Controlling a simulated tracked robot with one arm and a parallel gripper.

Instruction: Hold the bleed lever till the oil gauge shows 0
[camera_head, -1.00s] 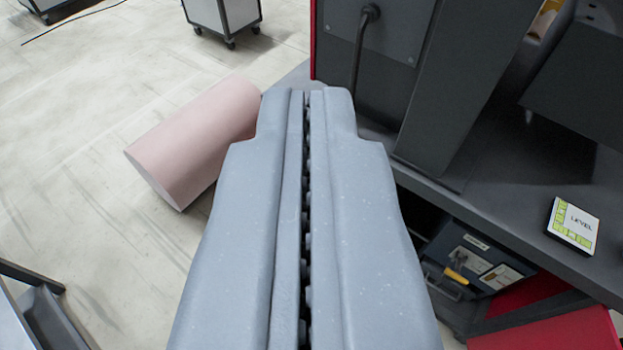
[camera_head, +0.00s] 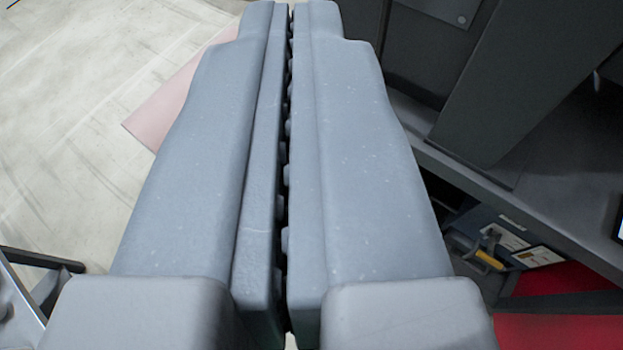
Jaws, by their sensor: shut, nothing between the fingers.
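My gripper (camera_head: 291,8) fills the middle of the view, its two grey fingers shut together with nothing between them. Its tips point away, toward the left edge of a dark machine housing (camera_head: 530,70). A dark thin rod or cable at the housing's left side shows only in part beside the right fingertip; I cannot tell whether it is the bleed lever. I see no oil gauge in this view. The fingers hide much of what lies ahead.
A dark ledge (camera_head: 480,185) runs along the right. Below it are a dark box with a yellow-marked handle (camera_head: 489,259) and red surfaces (camera_head: 560,332). A dark frame (camera_head: 40,262) stands at lower left.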

